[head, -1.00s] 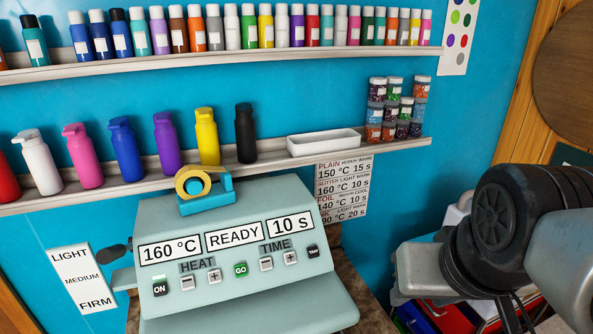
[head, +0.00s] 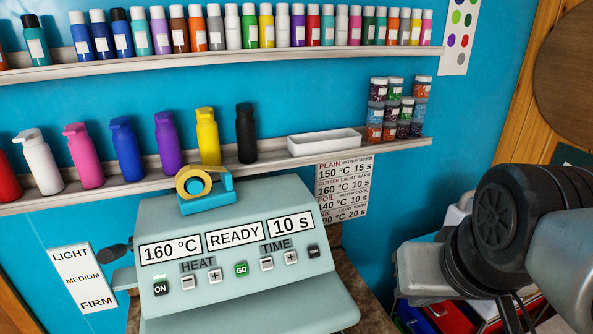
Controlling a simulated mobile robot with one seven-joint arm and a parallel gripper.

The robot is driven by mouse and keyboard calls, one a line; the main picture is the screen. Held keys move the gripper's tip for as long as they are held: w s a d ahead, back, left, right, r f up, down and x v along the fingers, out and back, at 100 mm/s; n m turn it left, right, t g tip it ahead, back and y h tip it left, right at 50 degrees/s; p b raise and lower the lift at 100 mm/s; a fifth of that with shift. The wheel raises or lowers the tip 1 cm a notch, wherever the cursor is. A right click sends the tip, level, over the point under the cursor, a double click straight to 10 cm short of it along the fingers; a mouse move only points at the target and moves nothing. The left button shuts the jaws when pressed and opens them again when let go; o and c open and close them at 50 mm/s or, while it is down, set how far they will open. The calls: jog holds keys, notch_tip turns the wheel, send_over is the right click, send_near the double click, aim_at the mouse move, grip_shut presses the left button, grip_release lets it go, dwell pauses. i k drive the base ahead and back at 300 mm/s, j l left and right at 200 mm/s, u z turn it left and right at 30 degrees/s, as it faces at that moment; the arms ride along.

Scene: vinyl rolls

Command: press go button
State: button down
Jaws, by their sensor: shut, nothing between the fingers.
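The green GO button (head: 241,269) sits on the sloping front panel of the pale grey-green heat press (head: 205,290). It lies between the HEAT buttons and the TIME buttons. The display (head: 233,237) above it reads 160 °C, READY and 10 s. My arm (head: 500,235) fills the right side of the head view, apart from the press.
The ON button (head: 161,288) is at the panel's left and a small dark button (head: 313,251) at its right. A tape dispenser (head: 206,190) stands on top of the press. A shelf of bottles (head: 125,150) runs behind. The space before the panel looks clear.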

aim_at(241, 269)
jog(key=k+j+u, duration=0.1)
jog(key=u, duration=0.35)
jog(key=k+j+u, duration=0.1)
jog(key=u, duration=0.4)
jog(key=j+z, duration=0.1)
jog(key=j, duration=0.15)
